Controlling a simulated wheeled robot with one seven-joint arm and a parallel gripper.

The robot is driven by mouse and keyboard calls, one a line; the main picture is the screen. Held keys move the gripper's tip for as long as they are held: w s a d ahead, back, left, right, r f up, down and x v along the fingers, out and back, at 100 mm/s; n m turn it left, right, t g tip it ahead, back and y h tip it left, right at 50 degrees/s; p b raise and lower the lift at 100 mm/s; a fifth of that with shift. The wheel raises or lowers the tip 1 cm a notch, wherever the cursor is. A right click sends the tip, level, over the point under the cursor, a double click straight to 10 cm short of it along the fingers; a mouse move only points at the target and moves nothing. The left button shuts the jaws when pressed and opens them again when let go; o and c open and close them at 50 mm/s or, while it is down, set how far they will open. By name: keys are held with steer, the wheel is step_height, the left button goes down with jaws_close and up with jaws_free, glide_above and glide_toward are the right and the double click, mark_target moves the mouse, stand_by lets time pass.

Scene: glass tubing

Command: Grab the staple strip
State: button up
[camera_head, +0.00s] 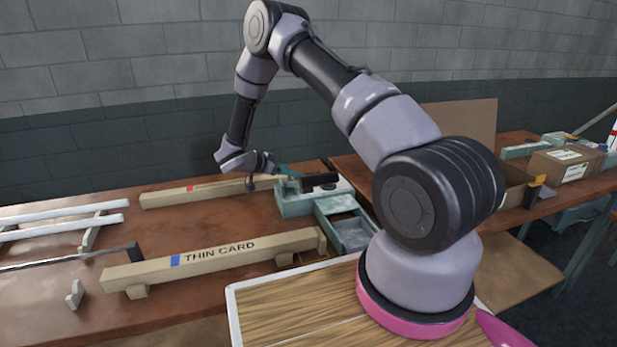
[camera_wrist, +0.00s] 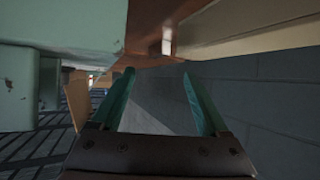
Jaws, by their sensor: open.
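I cannot make out a staple strip in either view. My gripper (camera_head: 283,172) is at the back of the work table in the head view, beside a teal metal fixture (camera_head: 294,206) with a black handle-like part. In the wrist view my gripper (camera_wrist: 158,73) shows two teal fingers spread apart with nothing between them. A pale teal block (camera_wrist: 75,25), probably part of the fixture, fills the upper left of that view. A tan beam and brown wood lie along its top.
A beam marked THIN CARD (camera_head: 225,257) lies across the front of the table (camera_head: 50,305). A second beam (camera_head: 165,197) with a red mark lies behind it. White tubes (camera_head: 60,218) and a dark rod (camera_head: 70,258) are at left. A cardboard box (camera_head: 565,165) stands far right.

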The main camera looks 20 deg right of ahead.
mark_target(308, 174)
steer(key=x, duration=1)
steer(key=shift+w+d+f, duration=0.1)
steer(key=shift+d+f, duration=0.05)
steer(key=shift+d, duration=0.15)
jaws_close()
